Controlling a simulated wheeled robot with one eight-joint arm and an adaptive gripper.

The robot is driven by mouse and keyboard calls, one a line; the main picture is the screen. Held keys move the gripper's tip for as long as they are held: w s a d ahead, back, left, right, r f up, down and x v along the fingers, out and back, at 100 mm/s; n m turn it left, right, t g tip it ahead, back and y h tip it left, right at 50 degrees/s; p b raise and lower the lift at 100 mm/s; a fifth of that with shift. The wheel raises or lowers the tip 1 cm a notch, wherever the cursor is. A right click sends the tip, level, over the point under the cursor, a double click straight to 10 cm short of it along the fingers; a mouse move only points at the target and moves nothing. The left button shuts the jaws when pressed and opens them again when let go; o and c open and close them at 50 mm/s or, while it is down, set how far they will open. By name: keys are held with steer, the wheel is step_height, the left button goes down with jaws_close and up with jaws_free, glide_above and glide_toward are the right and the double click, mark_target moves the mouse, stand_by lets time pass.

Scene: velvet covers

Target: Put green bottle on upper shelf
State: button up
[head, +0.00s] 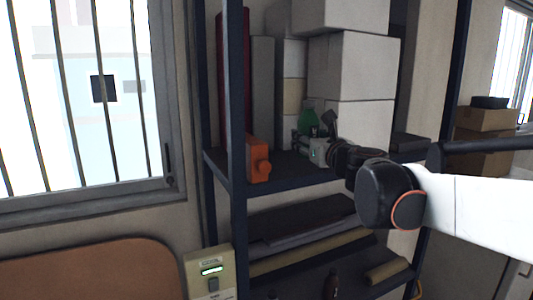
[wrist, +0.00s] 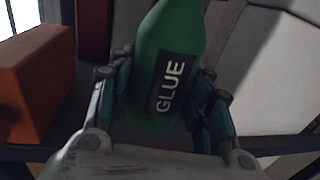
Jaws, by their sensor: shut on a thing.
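The green bottle (wrist: 170,60) has a dark label reading GLUE and stands between the two fingers of my gripper (wrist: 162,105) in the wrist view. My gripper is shut on it. In the head view the green bottle (head: 308,124) shows just above the upper shelf (head: 285,165), in front of the white boxes, with my gripper (head: 306,138) around its lower part. I cannot tell whether the bottle's base touches the shelf. Its lower part is partly hidden by my gripper in the head view.
An orange object (head: 258,158) stands on the shelf to the left, close beside my gripper; it also shows in the wrist view (wrist: 40,75). White boxes (head: 350,70) are stacked behind. A dark blue post (head: 237,100) rises at the left. Rolls and dark flat items lie on the shelf below.

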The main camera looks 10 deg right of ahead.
steer(key=shift+f, duration=2.3)
steer(key=o, duration=1.3)
steer(key=shift+f, duration=0.1)
steer(key=shift+r+p, duration=0.2)
steer(key=shift+p, duration=0.1)
